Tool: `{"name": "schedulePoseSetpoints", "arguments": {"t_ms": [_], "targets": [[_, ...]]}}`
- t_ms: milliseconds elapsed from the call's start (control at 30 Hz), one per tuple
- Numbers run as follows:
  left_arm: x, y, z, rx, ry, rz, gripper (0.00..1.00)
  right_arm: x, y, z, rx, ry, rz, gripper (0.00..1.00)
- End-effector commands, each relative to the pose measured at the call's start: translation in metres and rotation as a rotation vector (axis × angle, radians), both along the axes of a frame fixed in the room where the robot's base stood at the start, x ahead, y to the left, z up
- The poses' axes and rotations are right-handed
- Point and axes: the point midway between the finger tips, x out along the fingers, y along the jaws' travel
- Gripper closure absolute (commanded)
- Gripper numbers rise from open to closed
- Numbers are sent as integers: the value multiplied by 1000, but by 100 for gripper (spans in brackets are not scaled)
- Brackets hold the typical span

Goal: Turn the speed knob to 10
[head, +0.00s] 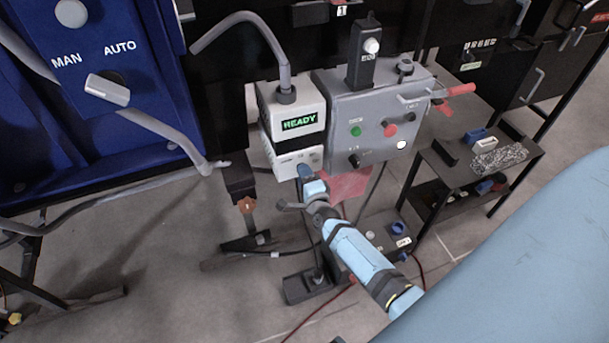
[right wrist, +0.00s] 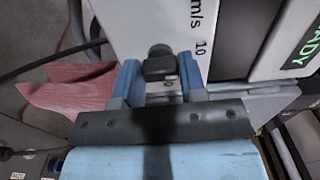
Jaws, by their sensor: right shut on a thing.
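The white detector unit (head: 290,95) has a lit green READY display (head: 299,122) in the head view. My right gripper (head: 304,172) is at its lower front face. In the right wrist view, the black speed knob (right wrist: 160,63) sits between the blue fingers of the right gripper (right wrist: 160,78), which is shut on it. The printed "m/s" and "10" (right wrist: 201,48) show beside the knob on the white face. Where the knob points cannot be read. In the head view the gripper hides the knob. My left gripper is not in view.
A blue cabinet (head: 150,75) with a MAN/AUTO switch (head: 107,89) is at left. A red cloth-like piece (head: 350,184) lies behind my right gripper.

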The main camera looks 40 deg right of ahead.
Motion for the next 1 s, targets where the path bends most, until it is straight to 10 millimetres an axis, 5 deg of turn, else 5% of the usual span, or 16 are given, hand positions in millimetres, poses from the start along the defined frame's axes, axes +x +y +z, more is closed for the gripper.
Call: {"name": "schedulePoseSetpoints", "arguments": {"t_ms": [267,300,400,767,1000], "targets": [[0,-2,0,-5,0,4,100,0,0,-1,-3,2,1,85],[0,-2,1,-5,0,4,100,0,0,-1,-3,2,1,57],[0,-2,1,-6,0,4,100,0,0,-1,-2,1,1,36],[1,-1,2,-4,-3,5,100,-6,1,-1,-1,2,0,36],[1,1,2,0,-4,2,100,-49,12,-2,1,3,0,36]]}}
